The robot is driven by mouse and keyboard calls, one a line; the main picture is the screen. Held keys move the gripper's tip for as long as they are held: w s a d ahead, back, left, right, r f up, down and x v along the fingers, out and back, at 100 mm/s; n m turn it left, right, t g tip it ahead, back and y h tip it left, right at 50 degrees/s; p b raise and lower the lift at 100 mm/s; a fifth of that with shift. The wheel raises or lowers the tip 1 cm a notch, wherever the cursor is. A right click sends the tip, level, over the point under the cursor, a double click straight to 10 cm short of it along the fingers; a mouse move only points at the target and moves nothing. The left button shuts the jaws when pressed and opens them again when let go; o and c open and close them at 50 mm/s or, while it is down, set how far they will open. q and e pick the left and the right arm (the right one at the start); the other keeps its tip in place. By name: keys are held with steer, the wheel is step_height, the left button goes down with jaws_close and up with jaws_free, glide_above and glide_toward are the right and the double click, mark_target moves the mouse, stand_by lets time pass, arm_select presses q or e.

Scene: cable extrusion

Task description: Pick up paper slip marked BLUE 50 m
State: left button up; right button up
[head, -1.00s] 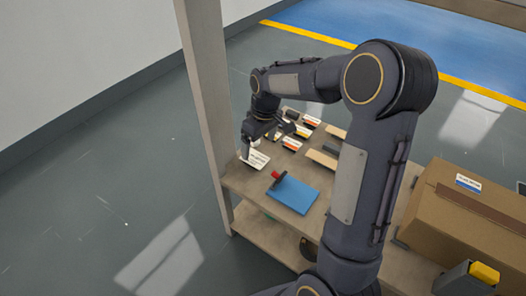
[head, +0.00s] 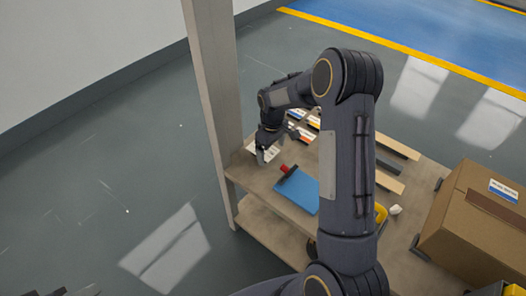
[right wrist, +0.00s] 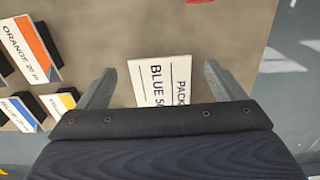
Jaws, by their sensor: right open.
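The white paper slip, with "PACK" and "BLUE 50" readable and the rest cut off, lies between my right gripper's fingers in the right wrist view (right wrist: 165,82). In the head view the slip (head: 271,153) is on the left end of the bench, partly hidden by the gripper. My right gripper (head: 267,146) is open above it, one finger on each side of the slip in the right wrist view. I cannot tell whether they touch. Dark parts at the bottom left edge of the head view look like my left gripper (head: 75,292), mostly cut off.
A blue pad (head: 297,190) with a red-handled tool (head: 286,170) lies just in front. Label cards, including ORANGE 20 m (right wrist: 30,48) and a blue one (right wrist: 20,108), stand close by. A cardboard box (head: 478,222) is at the right. A post (head: 212,95) rises at the bench's left.

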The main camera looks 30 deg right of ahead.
steer(key=shift+f, duration=0.3)
stand_by(0.5)
steer(key=shift+c, duration=0.3)
steer(key=c, duration=0.8)
